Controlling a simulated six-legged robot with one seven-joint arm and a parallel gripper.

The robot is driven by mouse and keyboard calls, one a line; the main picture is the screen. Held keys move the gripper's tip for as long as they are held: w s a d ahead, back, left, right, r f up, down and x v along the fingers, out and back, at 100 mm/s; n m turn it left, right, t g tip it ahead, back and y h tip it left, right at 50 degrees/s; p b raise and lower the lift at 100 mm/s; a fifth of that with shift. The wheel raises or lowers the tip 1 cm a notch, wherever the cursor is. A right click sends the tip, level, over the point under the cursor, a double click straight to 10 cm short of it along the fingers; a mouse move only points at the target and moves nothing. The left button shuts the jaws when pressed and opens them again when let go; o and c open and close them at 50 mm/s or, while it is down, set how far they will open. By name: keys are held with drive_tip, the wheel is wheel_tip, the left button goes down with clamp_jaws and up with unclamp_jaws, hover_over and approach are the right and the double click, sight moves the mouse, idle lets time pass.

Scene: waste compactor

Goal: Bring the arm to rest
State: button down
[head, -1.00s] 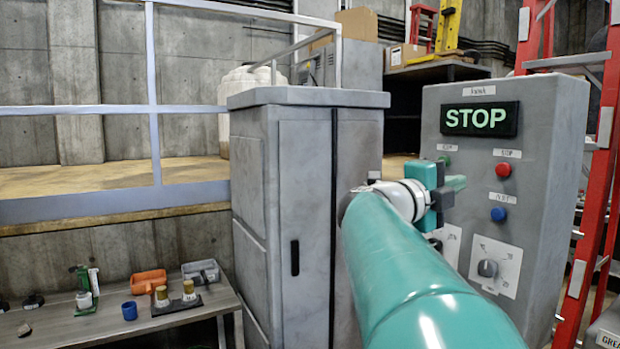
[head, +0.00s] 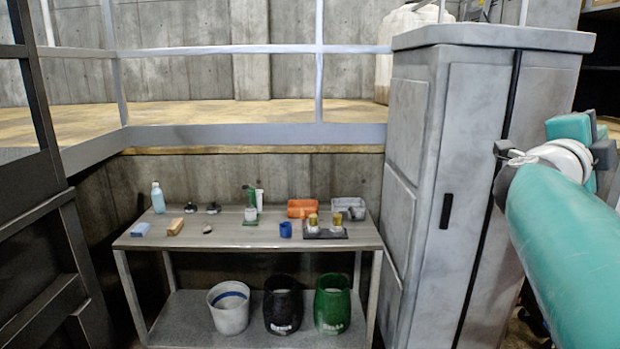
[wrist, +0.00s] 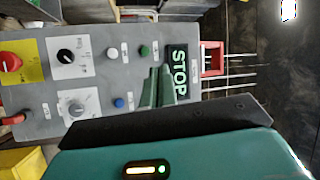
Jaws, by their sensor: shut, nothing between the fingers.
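My arm is teal and extends along the right side of the head view, with my gripper (head: 578,128) at its far end near the right edge. In the wrist view the two green fingers of my gripper (wrist: 158,72) are shut together with nothing between them. They point toward a grey control panel (wrist: 95,80), apparently in front of it. The panel's display (wrist: 180,72) is lit and reads STOP. A green button (wrist: 144,50), a white button (wrist: 113,53) and a blue button (wrist: 119,103) show there. The fingers hide part of the panel.
A tall grey cabinet (head: 420,150) stands left of my arm. A table (head: 190,238) holds several small items, with bins (head: 283,300) below. A railing (head: 230,135) runs behind. The wrist view also shows dark floor (wrist: 285,80) on the right.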

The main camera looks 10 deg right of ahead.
drive_tip(key=w+a+f+n+t+y, duration=0.3)
drive_tip(key=w+a+n+t+y, duration=0.15)
drive_tip(key=a+n, duration=0.3)
drive_tip(key=w+a+f+n+t+y, duration=0.35)
drive_tip(key=a+n+t+y, duration=0.2)
drive_tip(key=a, duration=0.25)
drive_tip(key=a+f+n+g+y, duration=0.3)
drive_tip(key=a+f+n+y, duration=0.5)
drive_tip(key=a+f, duration=0.4)
drive_tip(key=s+a+f+n+g, duration=0.3)
drive_tip(key=s+f+n+g, duration=0.1)
drive_tip(key=s+f, duration=0.3)
drive_tip(key=s+a+f+n+g+y, duration=0.1)
drive_tip(key=s+a+f+n+g, duration=0.3)
drive_tip(key=s+f, duration=0.4)
drive_tip(key=shift+a+f, duration=0.25)
drive_tip(key=shift+f, duration=0.5)
drive_tip(key=shift+d, duration=0.15)
